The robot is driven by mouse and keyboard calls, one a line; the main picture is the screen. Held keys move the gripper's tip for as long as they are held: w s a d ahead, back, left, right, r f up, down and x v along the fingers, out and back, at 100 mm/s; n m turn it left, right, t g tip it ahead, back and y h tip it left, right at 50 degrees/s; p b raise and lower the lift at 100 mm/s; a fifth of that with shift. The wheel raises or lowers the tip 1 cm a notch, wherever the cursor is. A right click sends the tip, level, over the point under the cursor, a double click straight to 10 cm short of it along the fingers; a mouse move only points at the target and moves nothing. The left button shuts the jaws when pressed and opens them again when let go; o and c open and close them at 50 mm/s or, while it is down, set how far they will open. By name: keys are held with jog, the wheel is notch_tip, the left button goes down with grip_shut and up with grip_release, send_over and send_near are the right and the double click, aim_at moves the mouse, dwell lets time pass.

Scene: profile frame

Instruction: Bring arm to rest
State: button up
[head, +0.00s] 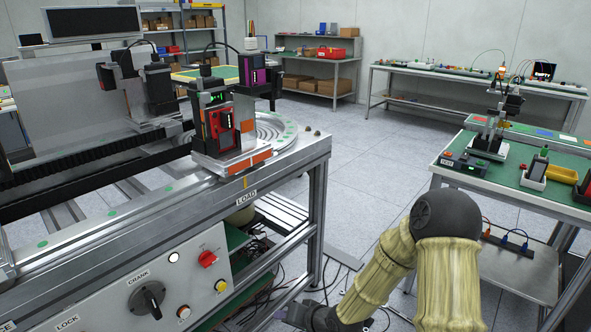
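My arm (385,268) shows at the bottom right of the head view, in a pale ribbed sleeve with a dark grey joint at its bend. It is folded, with its forearm running down and left. My gripper (298,313) is a dark shape at the bottom edge, low beside the machine bench. It is small and partly cut off by the frame, so its fingers cannot be made out. I see nothing held in it.
The metal machine bench (255,196), with a crank (148,299) and buttons on its front, stands close on the left. A green-topped table (560,198) with devices stands at the right. Cables lie on the floor by the bench. Open tiled floor (350,165) lies between them.

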jog(key=s+d+r+n+g+h, duration=0.1)
jog(key=s+d+r+g+h, duration=0.45)
jog(key=s+d+r, duration=0.9)
notch_tip(320, 180, up, 26)
jog(key=d+t+h+p, duration=0.1)
jog(key=d+h+p, duration=0.1)
jog(key=p, duration=2.6)
jog(key=shift+s+d+t, duration=0.25)
jog(key=shift+s+t, duration=0.1)
jog(key=shift+s, duration=0.05)
